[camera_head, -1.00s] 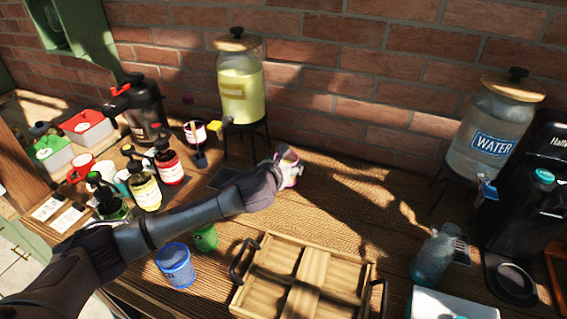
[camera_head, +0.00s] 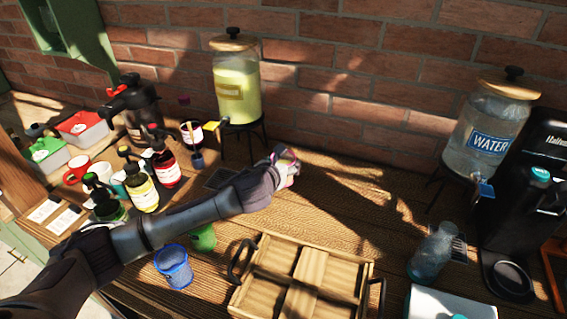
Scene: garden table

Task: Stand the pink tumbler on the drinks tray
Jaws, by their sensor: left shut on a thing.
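The pink tumbler (camera_head: 292,176) shows only in part, behind my left gripper (camera_head: 279,165), which is shut on it near the middle of the table. Fingers and wrist hide most of the tumbler, and I cannot tell whether its base touches the wood. The drinks tray (camera_head: 254,295), wooden with dividers and dark handles, lies at the front centre, nearer than the gripper. Its visible compartments look empty. My right gripper is not in view.
A blue tumbler (camera_head: 174,267) and a green cup (camera_head: 203,238) stand left of the tray. A clear bottle (camera_head: 432,254) stands right of it. A lemonade dispenser (camera_head: 237,85) and a water dispenser (camera_head: 490,130) stand at the back. Wood behind the tray is clear.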

